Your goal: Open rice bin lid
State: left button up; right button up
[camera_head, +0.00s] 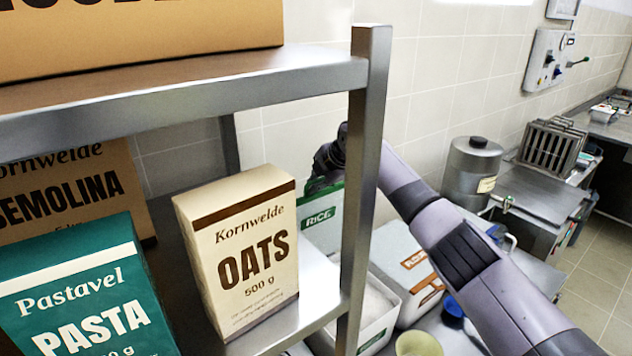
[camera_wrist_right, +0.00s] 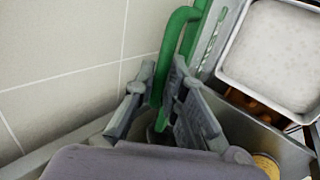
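The rice bin lid (camera_head: 320,218), with a green RICE label, stands steeply raised behind its bin (camera_head: 376,338) in the head view. The bin's open top shows white contents, and they also show in the wrist view, where the bin's rim (camera_wrist_right: 222,62) is at the upper right. My right gripper (camera_head: 328,165) is at the lid's upper edge, partly hidden by the shelf post. In the right wrist view, the green lid handle (camera_wrist_right: 179,32) runs down between the two fingers (camera_wrist_right: 162,88), which are closed around it. My left gripper is not in view.
A metal shelf post (camera_head: 364,180) stands close before my right arm. The shelf holds an oats box (camera_head: 243,250) and a pasta box (camera_head: 85,290). A flour bin (camera_head: 415,275) stands beside the rice bin. A tiled wall (camera_wrist_right: 60,45) is close behind the lid.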

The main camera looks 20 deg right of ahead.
jog(key=o, duration=0.4)
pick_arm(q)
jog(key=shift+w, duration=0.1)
pick_arm(e)
jog(key=shift+s, duration=0.1)
jog(key=shift+s+d+r, duration=0.1)
jog(key=shift+s+r, duration=0.15)
jog(key=shift+r, duration=0.25)
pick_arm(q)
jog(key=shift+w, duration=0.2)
pick_arm(e)
jog(key=v, duration=1.1)
jog(key=shift+w, duration=0.1)
jog(key=shift+r, duration=0.1)
